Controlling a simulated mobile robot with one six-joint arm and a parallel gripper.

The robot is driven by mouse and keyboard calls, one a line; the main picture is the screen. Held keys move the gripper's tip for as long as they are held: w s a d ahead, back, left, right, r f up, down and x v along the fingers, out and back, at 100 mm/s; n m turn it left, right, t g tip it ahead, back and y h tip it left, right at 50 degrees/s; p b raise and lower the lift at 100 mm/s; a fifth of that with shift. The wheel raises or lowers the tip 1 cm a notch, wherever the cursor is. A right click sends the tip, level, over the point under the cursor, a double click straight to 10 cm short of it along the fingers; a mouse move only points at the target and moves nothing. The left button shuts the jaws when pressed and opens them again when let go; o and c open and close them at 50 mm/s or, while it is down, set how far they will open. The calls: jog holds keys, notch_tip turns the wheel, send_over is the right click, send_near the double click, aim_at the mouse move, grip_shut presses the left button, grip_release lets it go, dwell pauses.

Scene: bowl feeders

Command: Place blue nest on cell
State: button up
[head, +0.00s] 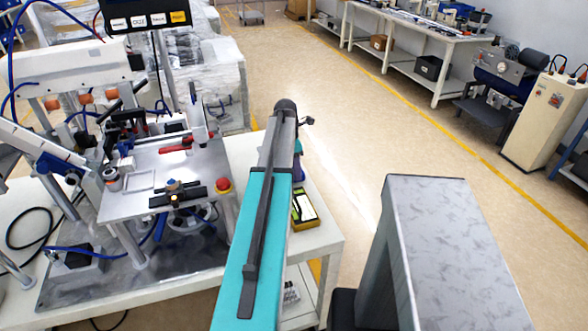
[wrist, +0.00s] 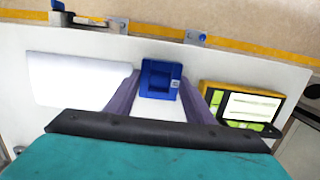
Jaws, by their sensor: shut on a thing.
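The blue nest (wrist: 160,66) is a small square block with a recess and a small white label. In the wrist view it sits between the two purple-grey fingers of my gripper (wrist: 159,80), which are shut on it. Below it is a white surface; I cannot tell the gap exactly. In the head view my arm hides most of the gripper and the nest. The cell is probably the machine at left, with a bare metal plate (head: 125,205) carrying fixtures and a red button (head: 223,186).
A yellow-framed device (head: 304,207) lies on the white table (head: 322,236) right of my arm; it also shows in the wrist view (wrist: 243,104). A white sheet-like item (wrist: 80,79) lies left of the nest. Uprights and cables crowd the machine.

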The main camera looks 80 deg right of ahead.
jog(key=shift+f, duration=0.35)
jog(key=shift+f, duration=0.1)
jog(key=o, duration=1.2)
notch_tip(320, 180, up, 12)
jog(key=w+b, duration=0.1)
jog(key=shift+w+a+b, duration=0.15)
jog(key=shift+a+b, duration=0.2)
dwell(0.5)
